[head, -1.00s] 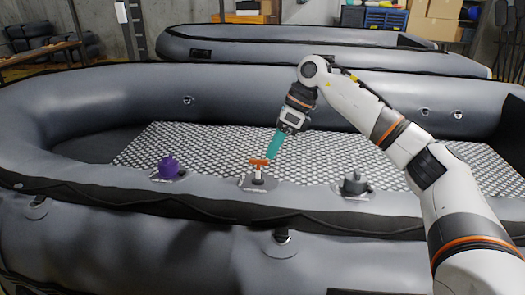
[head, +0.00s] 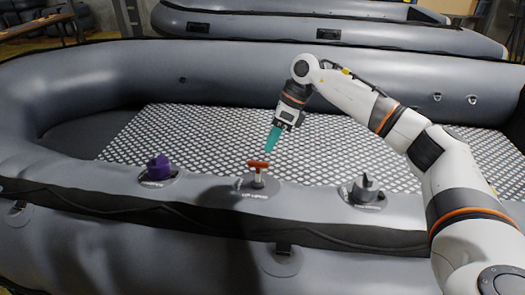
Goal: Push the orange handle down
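The orange handle (head: 258,164) is a small T-shaped bar on a pale stem, standing upright on a grey base plate on the near tube of the grey inflatable boat (head: 75,205). My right gripper (head: 270,142) has teal fingers pointing down, just above and slightly right of the handle, with a small apparent gap. The fingers overlap in this view, so their opening cannot be made out. My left gripper is not in view.
A purple knob (head: 158,168) sits on the tube left of the handle, and a dark grey knob (head: 366,188) right of it. The checkered boat floor (head: 200,130) is clear. A second grey boat (head: 340,35) lies behind.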

